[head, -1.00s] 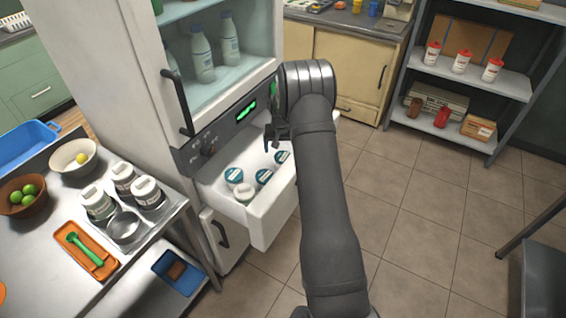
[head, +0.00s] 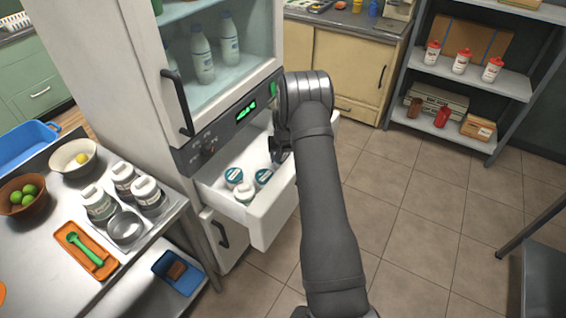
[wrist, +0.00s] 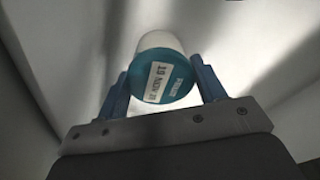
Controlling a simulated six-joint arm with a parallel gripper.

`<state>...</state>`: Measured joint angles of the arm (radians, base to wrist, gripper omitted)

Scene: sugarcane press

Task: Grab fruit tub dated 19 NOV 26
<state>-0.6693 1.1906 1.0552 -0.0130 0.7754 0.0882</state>
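A white tub with a teal lid (wrist: 168,85) stands between the two fingers of my gripper (wrist: 163,88) in the wrist view.
The drawer's walls stand close around my gripper. The fridge (head: 110,70) above has a dark door handle (head: 178,100) and milk bottles (head: 202,58) inside. A steel table (head: 60,250) with jars and bowls is at left. The tiled floor (head: 420,210) at right is clear.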

